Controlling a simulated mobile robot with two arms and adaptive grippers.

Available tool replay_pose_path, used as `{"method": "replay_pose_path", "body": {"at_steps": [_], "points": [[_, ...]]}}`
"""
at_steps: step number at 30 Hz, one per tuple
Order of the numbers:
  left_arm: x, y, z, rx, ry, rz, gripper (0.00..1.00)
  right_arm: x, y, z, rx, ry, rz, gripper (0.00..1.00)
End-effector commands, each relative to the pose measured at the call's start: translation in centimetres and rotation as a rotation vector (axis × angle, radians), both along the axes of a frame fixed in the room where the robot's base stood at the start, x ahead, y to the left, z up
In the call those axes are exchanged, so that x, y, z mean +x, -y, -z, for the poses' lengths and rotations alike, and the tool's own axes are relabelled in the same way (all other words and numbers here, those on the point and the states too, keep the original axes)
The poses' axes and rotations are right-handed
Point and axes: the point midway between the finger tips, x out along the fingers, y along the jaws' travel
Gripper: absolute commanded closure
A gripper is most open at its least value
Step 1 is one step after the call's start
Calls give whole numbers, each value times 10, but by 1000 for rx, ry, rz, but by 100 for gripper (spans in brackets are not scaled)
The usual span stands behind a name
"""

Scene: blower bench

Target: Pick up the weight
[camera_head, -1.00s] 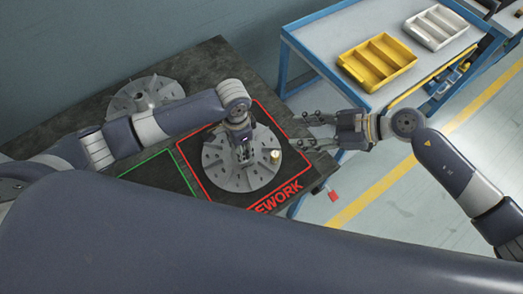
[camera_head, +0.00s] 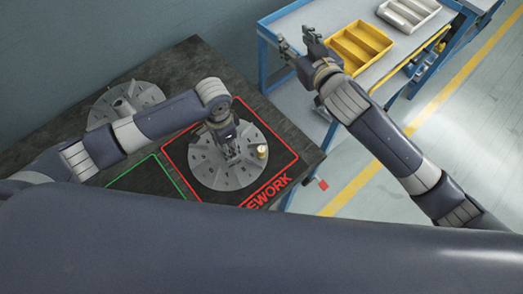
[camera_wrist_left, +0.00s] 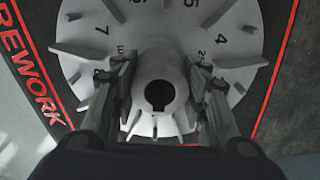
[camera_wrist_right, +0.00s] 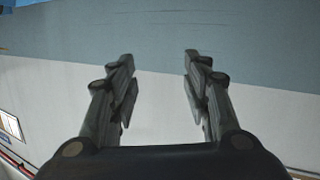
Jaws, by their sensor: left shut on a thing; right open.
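A grey bladed wheel (camera_head: 215,175) lies in the red-outlined square on the bench, and it also shows in the left wrist view (camera_wrist_left: 225,25). My left gripper (camera_head: 228,150) is shut on its central hub (camera_wrist_left: 160,72), with one finger on each side. A small brass-coloured cylinder (camera_head: 262,151), seemingly a weight, stands on the right part of the wheel; I cannot make it out in the left wrist view. My right gripper (camera_head: 297,42) is open and empty, raised near the left end of the blue cart. The right wrist view shows its fingers apart (camera_wrist_right: 160,62).
A second bladed wheel (camera_head: 140,95) lies at the back left of the bench (camera_head: 190,62). The blue cart (camera_head: 290,25) carries a yellow compartment tray (camera_head: 372,37) and a white one (camera_head: 405,20). A green-outlined area (camera_head: 150,176) is left of the red square.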

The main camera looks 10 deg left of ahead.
Motion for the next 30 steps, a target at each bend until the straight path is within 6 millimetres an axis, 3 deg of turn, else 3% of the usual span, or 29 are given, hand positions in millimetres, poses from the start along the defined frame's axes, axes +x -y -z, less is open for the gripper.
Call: {"method": "replay_pose_path", "body": {"at_steps": [5,9,13,18,24,30], "points": [[-4,-1,4,4,-11,1,100,-33,-6,51,-154,-251,-18,56],[-4,-1,4,4,-11,1,100,-77,-14,86,-300,-447,-123,56],[-4,-1,4,4,-11,1,100,-124,-21,107,-429,-593,-269,56],[-4,-1,4,3,-12,1,100,-173,-24,118,-551,-705,-447,56],[-5,-1,5,4,-12,2,100,-195,-25,126,-607,-752,-541,56],[-5,-1,5,4,-12,2,100,-191,-36,158,-610,-758,-544,56]]}}
